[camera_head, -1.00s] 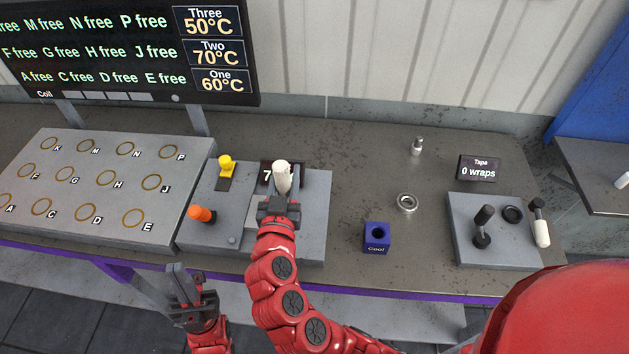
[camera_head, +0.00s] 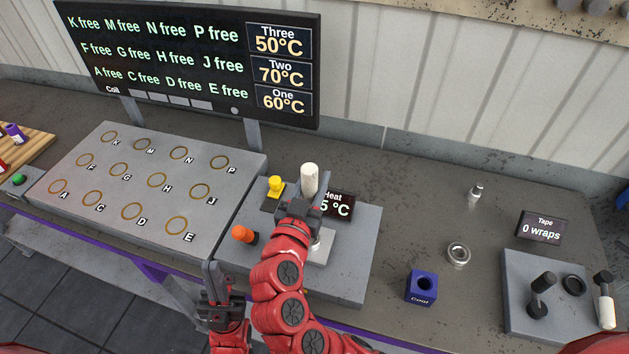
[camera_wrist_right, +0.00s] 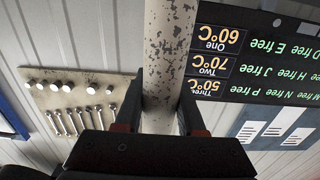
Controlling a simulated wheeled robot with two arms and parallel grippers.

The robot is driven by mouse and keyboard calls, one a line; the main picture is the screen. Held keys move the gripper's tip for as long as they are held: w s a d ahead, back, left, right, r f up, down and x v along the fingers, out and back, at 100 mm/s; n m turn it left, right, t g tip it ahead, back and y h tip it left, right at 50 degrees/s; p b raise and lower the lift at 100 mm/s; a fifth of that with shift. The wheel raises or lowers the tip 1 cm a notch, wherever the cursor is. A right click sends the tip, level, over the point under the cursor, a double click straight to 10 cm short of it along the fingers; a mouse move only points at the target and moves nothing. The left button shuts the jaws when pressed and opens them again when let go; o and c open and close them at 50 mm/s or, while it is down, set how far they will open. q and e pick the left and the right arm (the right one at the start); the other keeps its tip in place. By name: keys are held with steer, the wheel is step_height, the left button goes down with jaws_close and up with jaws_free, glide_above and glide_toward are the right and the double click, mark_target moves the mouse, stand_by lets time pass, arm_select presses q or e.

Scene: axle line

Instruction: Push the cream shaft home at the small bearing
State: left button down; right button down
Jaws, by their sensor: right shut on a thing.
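The cream shaft (camera_head: 309,179) stands upright in my right gripper (camera_head: 303,204), above the heating unit. In the right wrist view the shaft (camera_wrist_right: 166,65) is pale with dark specks, and the gripper (camera_wrist_right: 160,122) is shut on it. My fingers hide its lower part. A silver bearing ring (camera_head: 459,254) lies on the bench, apart from the shaft. My left gripper (camera_head: 216,283) is low in front of the bench edge, fingers upward; its gap is unclear. I see nothing held in it.
The heating unit (camera_head: 348,270) has a yellow knob (camera_head: 275,187), an orange knob (camera_head: 244,235) and a display (camera_head: 340,204). A blue Cool block (camera_head: 421,288), a small silver part (camera_head: 475,194) and a grey fixture (camera_head: 515,275) stand right. The coil board (camera_head: 150,190) is left.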

step_height(320, 180, down, 6)
steer(key=b, duration=0.7)
steer(key=shift+r, duration=0.15)
stand_by(0.4)
steer(key=shift+b, duration=0.6)
stand_by(0.4)
steer(key=shift+b, duration=0.6)
stand_by(0.4)
steer(key=shift+b, duration=0.55)
